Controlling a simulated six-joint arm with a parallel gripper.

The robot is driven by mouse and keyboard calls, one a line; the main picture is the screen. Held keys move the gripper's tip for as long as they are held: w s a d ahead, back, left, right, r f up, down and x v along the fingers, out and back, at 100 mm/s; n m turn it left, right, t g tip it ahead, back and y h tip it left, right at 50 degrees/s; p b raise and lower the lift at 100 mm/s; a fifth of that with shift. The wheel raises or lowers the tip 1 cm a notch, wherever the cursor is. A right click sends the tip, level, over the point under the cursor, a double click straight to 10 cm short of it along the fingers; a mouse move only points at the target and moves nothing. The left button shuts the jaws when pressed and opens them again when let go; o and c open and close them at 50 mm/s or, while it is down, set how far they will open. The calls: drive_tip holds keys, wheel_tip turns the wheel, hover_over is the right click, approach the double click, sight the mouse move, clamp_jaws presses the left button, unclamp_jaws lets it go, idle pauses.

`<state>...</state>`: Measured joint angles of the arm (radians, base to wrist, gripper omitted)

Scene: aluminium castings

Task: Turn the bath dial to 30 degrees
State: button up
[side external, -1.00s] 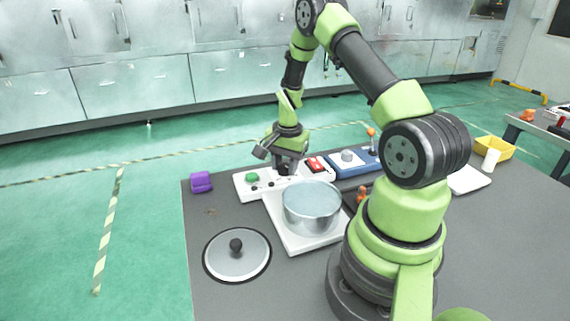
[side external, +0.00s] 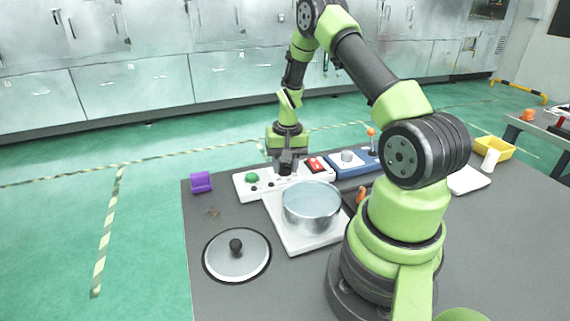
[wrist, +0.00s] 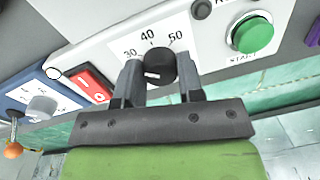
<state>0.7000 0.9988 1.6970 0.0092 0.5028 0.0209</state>
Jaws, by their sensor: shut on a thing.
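The bath dial (wrist: 159,64) is a black round knob on a white panel (wrist: 110,38), with the numbers 30, 40 and 50 printed around it. A short white mark on the knob lies toward its left side, on the side of the 30; the exact reading is hard to tell. My gripper (wrist: 160,78) is shut on the dial, one finger on each side of it in the wrist view. In the side view my gripper (side external: 288,167) points straight down at the panel and hides the dial.
A green start button (wrist: 251,34) and a red rocker switch (side external: 316,164) flank the dial. A metal pot (side external: 311,208) stands close in front of the panel. A lid (side external: 237,256), a purple block (side external: 201,182) and a blue box (side external: 353,163) are nearby.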

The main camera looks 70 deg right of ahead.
sight(287, 165)
idle(0.3)
drive_tip(key=o, duration=0.9)
drive_tip(key=r, duration=1)
drive_tip(key=shift+s+d, duration=0.2)
drive_tip(key=w+a+r+n+t, duration=0.1)
drive_tip(key=a+r+n+t, duration=0.1)
drive_tip(key=a+r, duration=0.6)
drive_tip(key=s+a+r+n+t, duration=0.1)
drive_tip(key=s+a+r, duration=0.2)
drive_tip(key=s+a, duration=0.1)
drive_tip(key=s+a+r+n+t+y, duration=0.1)
drive_tip(key=s+a+r+n+t, duration=0.1)
drive_tip(key=a, duration=0.5)
drive_tip(key=s+a+r+n+t, duration=0.1)
drive_tip(key=s+a+r+n, duration=0.1)
drive_tip(key=s+a+r, duration=0.3)
drive_tip(key=shift+s+a+t+y, duration=0.15)
drive_tip(key=shift+s+t, duration=0.05)
drive_tip(key=shift+s, duration=0.3)
drive_tip(key=shift+s+a+t+y, duration=0.1)
drive_tip(key=shift+s+t+y, duration=0.1)
drive_tip(key=shift+s, duration=0.3)
